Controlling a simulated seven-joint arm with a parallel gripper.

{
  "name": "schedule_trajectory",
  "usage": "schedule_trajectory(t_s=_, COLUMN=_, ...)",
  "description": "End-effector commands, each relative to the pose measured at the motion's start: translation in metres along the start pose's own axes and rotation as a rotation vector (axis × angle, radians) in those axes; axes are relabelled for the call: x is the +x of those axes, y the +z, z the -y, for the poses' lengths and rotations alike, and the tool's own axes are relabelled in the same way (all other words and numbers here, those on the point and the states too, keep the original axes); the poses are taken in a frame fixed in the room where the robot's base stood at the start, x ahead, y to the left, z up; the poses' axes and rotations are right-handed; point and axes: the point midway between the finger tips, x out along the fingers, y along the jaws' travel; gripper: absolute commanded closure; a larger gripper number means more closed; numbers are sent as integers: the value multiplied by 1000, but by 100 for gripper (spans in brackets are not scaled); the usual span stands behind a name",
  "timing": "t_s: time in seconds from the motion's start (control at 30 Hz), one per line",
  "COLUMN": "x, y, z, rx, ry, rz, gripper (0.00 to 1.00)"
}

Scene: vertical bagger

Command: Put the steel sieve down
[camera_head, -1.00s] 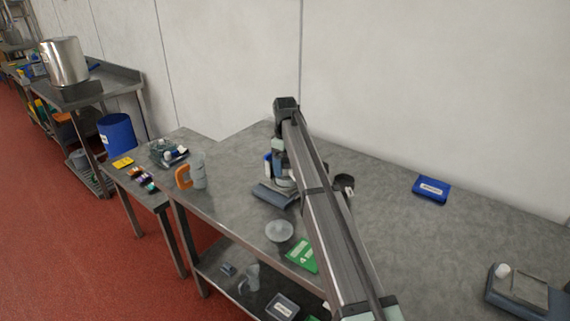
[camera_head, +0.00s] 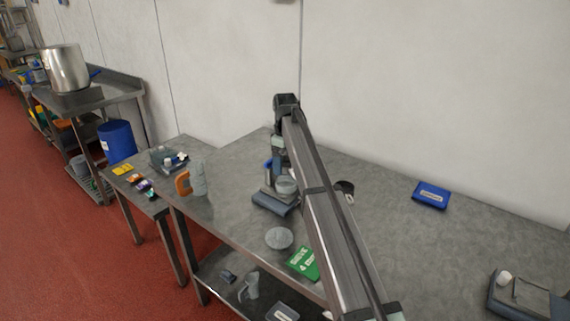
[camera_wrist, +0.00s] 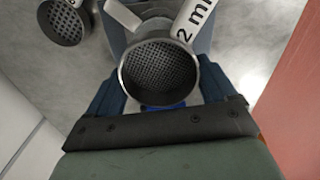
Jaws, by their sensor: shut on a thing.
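In the wrist view, a round steel sieve (camera_wrist: 160,72) with a dark mesh sits between the two blue fingers of my gripper (camera_wrist: 162,98), which is shut on it. A bit of blue shows at the sieve's near edge. A white strip reading "2 m…" and another pale piece show just beyond its rim. In the head view, my gripper (camera_head: 279,160) points down over the left part of the long steel table, above a blue-grey device (camera_head: 272,202). A round grey piece (camera_head: 287,186) shows there. My arm partly hides this spot; I cannot tell whether the sieve touches anything.
A second mesh-bottomed cup (camera_wrist: 65,20) stands at upper left in the wrist view. The right middle is clear.

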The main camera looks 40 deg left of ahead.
Motion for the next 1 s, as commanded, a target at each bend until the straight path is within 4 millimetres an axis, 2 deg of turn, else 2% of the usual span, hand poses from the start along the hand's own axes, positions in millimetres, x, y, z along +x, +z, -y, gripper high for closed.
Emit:
schedule_trajectory(t_s=0.33, x=0, y=1, z=-1, rx=2, ry=0, rz=0, gripper=51)
schedule_trajectory(t_s=0.47, x=0, y=14, z=-12, rx=19, ry=0, rz=0, gripper=51)
schedule_trajectory(t_s=0.57, x=0, y=34, z=-31, rx=49, ry=0, rz=0, gripper=51)
schedule_trajectory(t_s=0.67, x=1, y=65, z=-55, rx=91, ry=-1, rz=1, gripper=51)
schedule_trajectory(t_s=0.8, x=3, y=117, z=-89, rx=156, ry=-2, rz=1, gripper=51)
schedule_trajectory(t_s=1.0, x=6, y=192, z=-128, rx=246, ry=-3, rz=2, gripper=51)
